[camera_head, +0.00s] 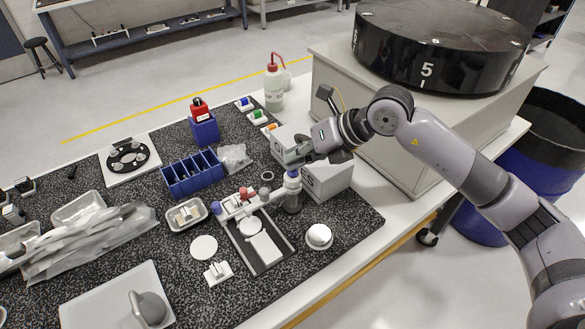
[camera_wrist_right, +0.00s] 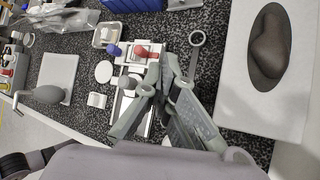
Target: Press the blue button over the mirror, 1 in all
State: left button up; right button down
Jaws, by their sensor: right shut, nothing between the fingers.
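The mirror fixture (camera_head: 282,262) stands on the speckled mat, with a pale round disc (camera_head: 250,229) and a white plate in its dark frame. A bar above the disc carries a blue button (camera_head: 216,207) at its left end and a red button (camera_head: 246,192). Both show in the wrist view, blue (camera_wrist_right: 113,50) left of red (camera_wrist_right: 142,51). A second blue-purple knob (camera_head: 293,173) shows at the bar's right, just below my right gripper (camera_head: 292,163). That gripper is shut and empty; contact with the knob cannot be told. My left gripper is out of view.
White boxes (camera_head: 330,179) stand behind and right of the fixture. A blue divided bin (camera_head: 192,174), a small metal tray (camera_head: 186,214) and a white disc (camera_head: 204,248) lie to its left. A round white pad (camera_head: 319,236) sits right. The mat's front right is mostly clear.

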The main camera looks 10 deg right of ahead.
dwell(0.4)
jog(key=shift+r+p, duration=0.6)
jog(key=shift+r, duration=0.3)
notch_tip(320, 180, up, 5)
jog(key=p, duration=0.3)
dwell(0.6)
